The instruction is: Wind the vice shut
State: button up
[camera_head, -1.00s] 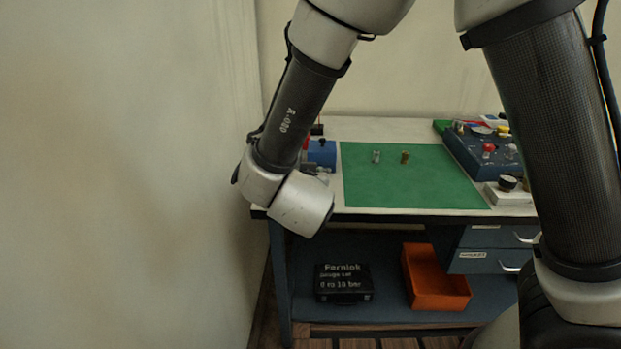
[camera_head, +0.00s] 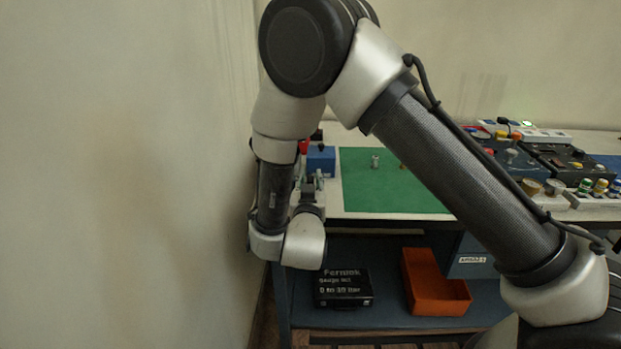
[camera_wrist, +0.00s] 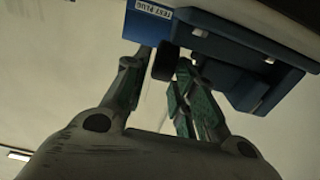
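The blue vice (camera_head: 321,160) stands at the back left of the bench, beside the green mat. In the wrist view its blue body (camera_wrist: 235,48) fills the upper right, and a dark round end piece (camera_wrist: 165,63), perhaps of its handle, juts toward me. My gripper (camera_wrist: 163,68) is open, with one finger on each side of that piece near the fingertips. I cannot tell whether either finger touches it. In the head view my gripper is small, in front of the vice, and partly hidden by my wrist. The vice's jaw gap cannot be made out.
The green mat (camera_head: 400,195) holds a small metal fitting (camera_head: 375,161). Panels with knobs (camera_head: 565,160) stand at the right. Below, a black gauge case (camera_head: 342,289) and an orange bin (camera_head: 437,290) sit on the shelf. The wall is close on the left.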

jog(key=shift+w, duration=1.1)
grip_shut()
jog(key=shift+w+d+r+g, duration=0.1)
jog(key=shift+w+r+g, duration=0.05)
jog(key=shift+g, duration=0.75)
jog(key=g, duration=0.2)
jog(key=shift+w+f+g, duration=0.15)
jog(key=shift+f+g, duration=0.1)
jog(key=shift+g, duration=0.15)
grip_release()
jog(key=v, duration=1.2)
